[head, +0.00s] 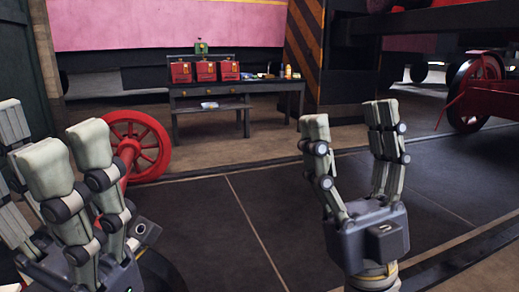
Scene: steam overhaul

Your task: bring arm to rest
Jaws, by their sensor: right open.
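My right gripper (350,118) stands upright in the right half of the head view, above the dark floor. Its grey-green fingers are spread apart with nothing between them. My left gripper (32,138) is at the lower left, close to the camera, with its fingers pointing up. Its fingers look apart and I see nothing held in them. The left picture edge cuts part of it off. Neither gripper appears to touch anything.
A red spoked wheel (147,146) stands behind my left gripper. A dark vehicle with red wheels (476,92) is at right. The middle floor (250,195) is clear.

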